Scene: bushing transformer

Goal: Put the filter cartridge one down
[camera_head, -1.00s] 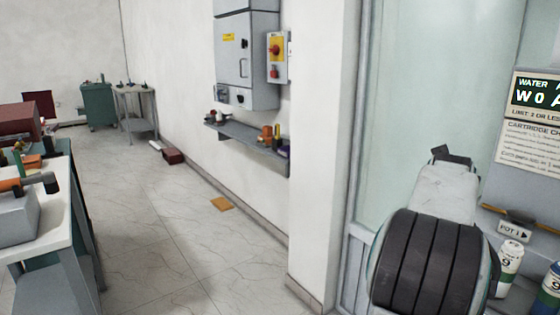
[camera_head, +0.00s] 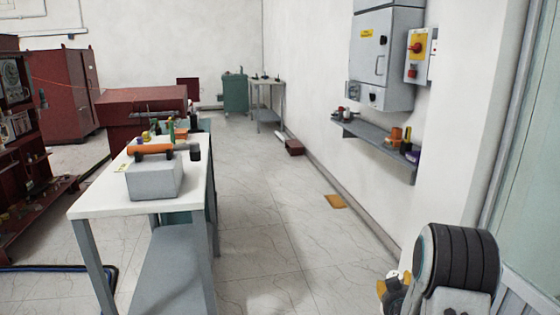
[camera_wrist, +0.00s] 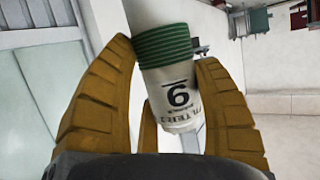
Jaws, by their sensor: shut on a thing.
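My gripper (camera_wrist: 164,55) has yellow-brown ribbed fingers. It is shut around a filter cartridge (camera_wrist: 178,88), with a finger on each side of it. The cartridge is white with a green ribbed end and a large dark digit on its label. In the head view, part of my gripper (camera_head: 393,287) shows at the lower right beside my dark ribbed arm. The cartridge can hardly be made out there.
A white-topped workbench (camera_head: 88,205) stands at left; a grey box (camera_head: 155,181), an orange cylinder (camera_head: 150,149) and tools crowd it. A wall shelf (camera_head: 372,143) holds small items below a grey cabinet (camera_head: 383,55). The floor (camera_head: 270,235) between is mostly open; an orange-brown piece (camera_head: 335,201) lies there.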

